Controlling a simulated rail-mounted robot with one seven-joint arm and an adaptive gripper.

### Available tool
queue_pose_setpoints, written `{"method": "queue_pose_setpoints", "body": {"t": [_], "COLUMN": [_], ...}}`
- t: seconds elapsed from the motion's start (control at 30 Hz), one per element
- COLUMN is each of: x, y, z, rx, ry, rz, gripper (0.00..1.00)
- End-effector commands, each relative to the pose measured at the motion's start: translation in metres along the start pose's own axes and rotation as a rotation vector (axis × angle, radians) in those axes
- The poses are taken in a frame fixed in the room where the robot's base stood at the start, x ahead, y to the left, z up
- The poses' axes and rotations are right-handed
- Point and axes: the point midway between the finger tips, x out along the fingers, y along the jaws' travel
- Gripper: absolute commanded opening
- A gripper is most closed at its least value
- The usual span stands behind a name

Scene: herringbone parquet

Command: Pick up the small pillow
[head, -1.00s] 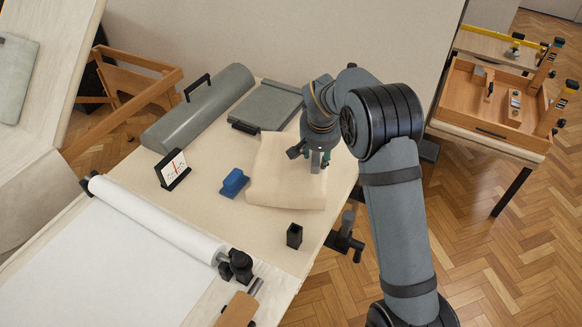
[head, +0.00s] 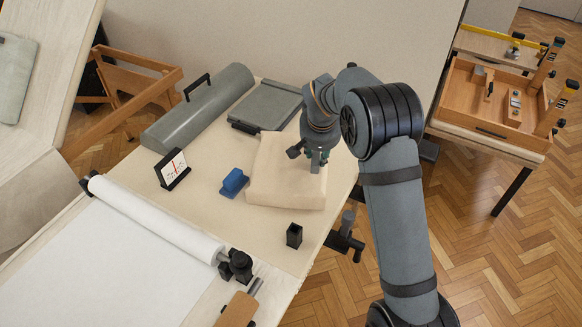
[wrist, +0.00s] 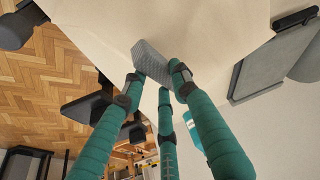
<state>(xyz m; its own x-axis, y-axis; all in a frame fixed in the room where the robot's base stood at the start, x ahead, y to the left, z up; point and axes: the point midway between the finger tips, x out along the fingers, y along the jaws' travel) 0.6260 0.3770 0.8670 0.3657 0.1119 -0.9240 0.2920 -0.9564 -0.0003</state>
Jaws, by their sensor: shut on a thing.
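My gripper (wrist: 158,84) has teal fingers with dark tips, and they are closed around a small grey, woven-looking pad (wrist: 150,58), which I take to be the small pillow. The pad is tilted between the fingertips in the wrist view. In the head view my gripper (head: 317,160) points down over the right part of a thick beige block (head: 285,190) on the table, and the fingers largely hide the grey pad there. I cannot tell whether the pad still touches the block.
On the table (head: 215,222) are a blue block (head: 234,182), a small black cup (head: 294,235), a framed card (head: 173,169), a grey flat case (head: 268,105) and a long grey case (head: 200,108). A white paper roll (head: 155,217) lies in front. A wooden tray (head: 500,128) is at right.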

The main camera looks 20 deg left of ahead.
Motion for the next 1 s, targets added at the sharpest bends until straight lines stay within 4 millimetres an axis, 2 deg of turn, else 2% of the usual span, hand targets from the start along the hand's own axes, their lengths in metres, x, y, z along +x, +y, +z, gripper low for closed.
{"method": "queue_pose_setpoints", "body": {"t": [0.37,0.53,0.73,1.0], "x": [-0.002,-0.012,-0.042,-0.089], "y": [0.0,0.0,0.002,0.049], "z": [-0.002,-0.007,-0.018,0.008], "rx": [0.0,0.002,0.004,0.004], "ry": [0.003,0.005,0.008,0.006], "rz": [0.0,-0.001,-0.002,-0.001], "gripper": [0.0,0.0,0.0,0.0]}}
